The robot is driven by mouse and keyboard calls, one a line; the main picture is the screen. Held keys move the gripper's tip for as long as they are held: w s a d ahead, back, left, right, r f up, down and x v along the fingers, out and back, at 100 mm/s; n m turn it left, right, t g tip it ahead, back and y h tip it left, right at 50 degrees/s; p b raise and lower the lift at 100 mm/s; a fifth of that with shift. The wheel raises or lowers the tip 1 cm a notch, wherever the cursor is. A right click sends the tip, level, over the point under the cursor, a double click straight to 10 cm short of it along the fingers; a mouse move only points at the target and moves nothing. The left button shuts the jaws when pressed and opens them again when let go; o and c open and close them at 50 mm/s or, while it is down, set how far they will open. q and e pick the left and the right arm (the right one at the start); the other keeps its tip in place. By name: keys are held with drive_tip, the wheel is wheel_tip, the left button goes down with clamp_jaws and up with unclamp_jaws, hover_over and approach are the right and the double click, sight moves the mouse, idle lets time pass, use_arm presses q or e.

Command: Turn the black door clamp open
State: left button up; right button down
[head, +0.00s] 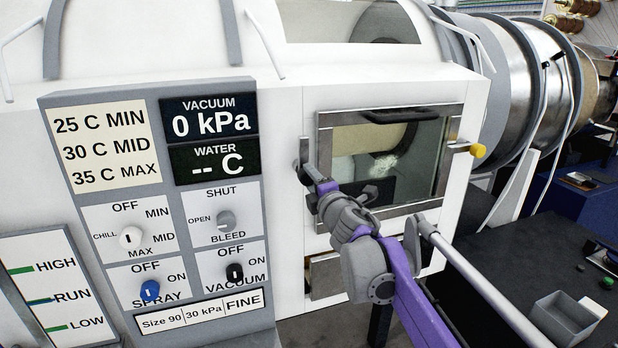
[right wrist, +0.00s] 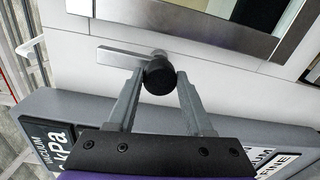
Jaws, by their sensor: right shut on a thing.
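The black door clamp (head: 303,150) sits at the left edge of the framed window door (head: 325,150). In the right wrist view its round black knob (right wrist: 158,76) stands between my fingertips, with a flat grey bar (right wrist: 118,57) pointing left beside the door frame. My right gripper (head: 307,174) is shut on the knob; it also shows in the right wrist view (right wrist: 160,80), one finger on each side. In the head view my gripper and wrist hide part of the clamp. The door looks closed. My left gripper is not in view.
A black handle (head: 399,115) runs along the door's top. A yellow knob (head: 477,150) juts out at its right. The control panel (head: 250,200) with dials stands close left of the clamp. A grey bin (head: 565,318) sits on the dark surface at lower right.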

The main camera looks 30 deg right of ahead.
drive_tip(key=shift+n, duration=0.3)
drive_tip(key=shift+c, duration=1.5)
unclamp_jaws()
drive_tip(key=b+v, duration=0.1)
drive_tip(key=v, duration=1)
drive_tip(key=shift+b, duration=0.3)
drive_tip(key=shift+f, duration=0.15)
